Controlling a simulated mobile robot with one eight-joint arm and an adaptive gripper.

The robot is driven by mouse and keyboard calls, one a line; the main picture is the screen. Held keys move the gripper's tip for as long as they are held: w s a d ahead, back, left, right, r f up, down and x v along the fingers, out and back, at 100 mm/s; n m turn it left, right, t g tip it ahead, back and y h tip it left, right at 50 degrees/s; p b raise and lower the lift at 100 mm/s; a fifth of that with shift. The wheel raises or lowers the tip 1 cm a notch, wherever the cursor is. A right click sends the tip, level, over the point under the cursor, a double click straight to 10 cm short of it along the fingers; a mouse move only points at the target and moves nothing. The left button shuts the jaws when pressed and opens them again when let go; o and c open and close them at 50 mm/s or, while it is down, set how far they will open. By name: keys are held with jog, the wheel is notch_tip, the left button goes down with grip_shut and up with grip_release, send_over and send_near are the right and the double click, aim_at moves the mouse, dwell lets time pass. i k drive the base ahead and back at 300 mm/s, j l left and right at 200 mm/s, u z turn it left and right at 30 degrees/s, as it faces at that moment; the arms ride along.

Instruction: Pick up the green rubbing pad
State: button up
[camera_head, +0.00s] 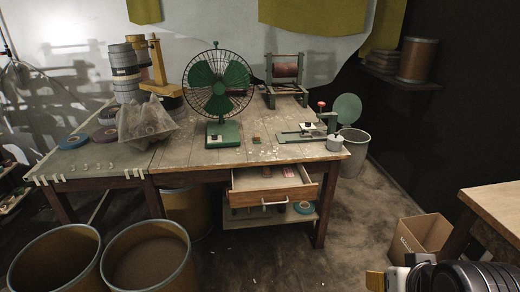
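A small green item (257,140) lies on the wooden workbench (195,157), to the right of the fan's base. It may be the green rubbing pad, but it is too small to tell for sure. My gripper (388,279) shows partly at the bottom right, in front of my dark arm, with a yellow-orange piece at its tip. It is far from the bench and low in the picture. Whether its fingers are open or shut cannot be seen.
A green fan (219,85), a crumpled bag (147,121), a winding device (310,133) and a roller stand (285,75) occupy the bench. A drawer (271,188) stands open at the front. Drums (149,257) stand at lower left, a cardboard box (421,235) at right. Floor between is mostly clear.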

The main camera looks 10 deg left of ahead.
aim_at(257, 139)
jog(key=i+j, duration=0.2)
jog(key=i, duration=0.2)
jog(key=i+j, duration=0.25)
jog(key=i, duration=0.2)
jog(key=i+j, duration=0.2)
jog(key=i, duration=0.2)
jog(key=i+j, duration=0.25)
jog(key=i, duration=0.15)
